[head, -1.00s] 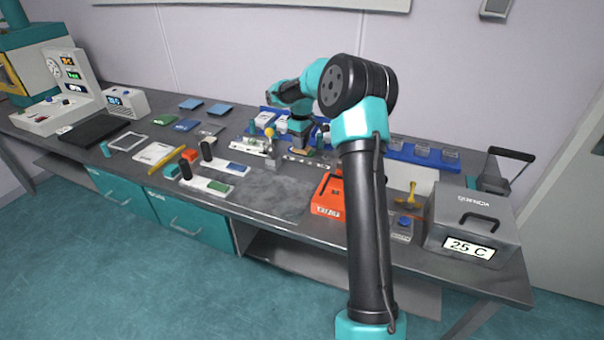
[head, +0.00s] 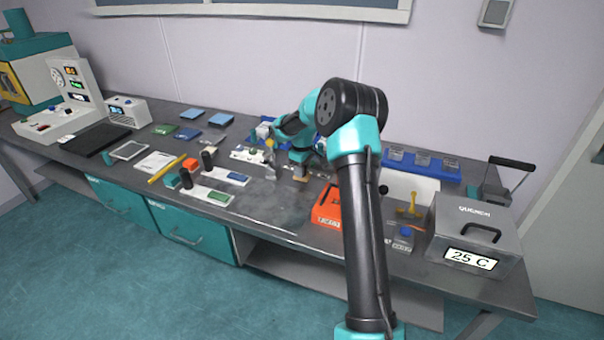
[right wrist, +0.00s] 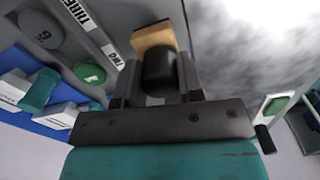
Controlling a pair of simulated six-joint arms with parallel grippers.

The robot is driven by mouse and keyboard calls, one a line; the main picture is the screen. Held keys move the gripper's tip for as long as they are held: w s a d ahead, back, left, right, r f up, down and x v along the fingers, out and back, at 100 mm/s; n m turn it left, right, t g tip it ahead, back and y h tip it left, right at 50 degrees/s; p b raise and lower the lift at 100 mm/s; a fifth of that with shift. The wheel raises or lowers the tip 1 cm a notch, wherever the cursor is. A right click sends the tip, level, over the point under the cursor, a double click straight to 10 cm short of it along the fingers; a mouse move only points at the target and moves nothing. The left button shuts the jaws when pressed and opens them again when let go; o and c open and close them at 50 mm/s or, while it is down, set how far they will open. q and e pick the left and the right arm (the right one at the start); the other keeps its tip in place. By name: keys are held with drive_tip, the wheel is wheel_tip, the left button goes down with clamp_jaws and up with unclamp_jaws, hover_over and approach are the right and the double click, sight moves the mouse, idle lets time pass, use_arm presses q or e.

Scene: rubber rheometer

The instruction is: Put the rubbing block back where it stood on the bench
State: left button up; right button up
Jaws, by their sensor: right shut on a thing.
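The rubbing block shows in the right wrist view as a tan base (right wrist: 153,37) with a black knob handle (right wrist: 159,72). My right gripper (right wrist: 158,88) is shut on the handle, one finger on each side. In the head view the right gripper (head: 300,165) is over the middle of the bench (head: 268,198), with the tan block (head: 300,179) below it, close to the bench top. I cannot tell whether the block touches the bench. My left gripper is in neither view.
An orange box (head: 327,208) stands right of the block. A grey metal tool with a yellow top (head: 270,158) stands to its left. A blue tray (head: 425,168) lies behind. The grey quench box (head: 475,232) is at the right end. Bench space in front is clear.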

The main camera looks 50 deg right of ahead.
drive_tip(key=shift+f, duration=0.9)
drive_tip(key=shift+f, duration=0.1)
drive_tip(key=o, duration=1)
drive_tip(key=shift+c, duration=0.2)
wheel_tip(320, 180, up, 12)
drive_tip(key=shift+r, duration=0.1)
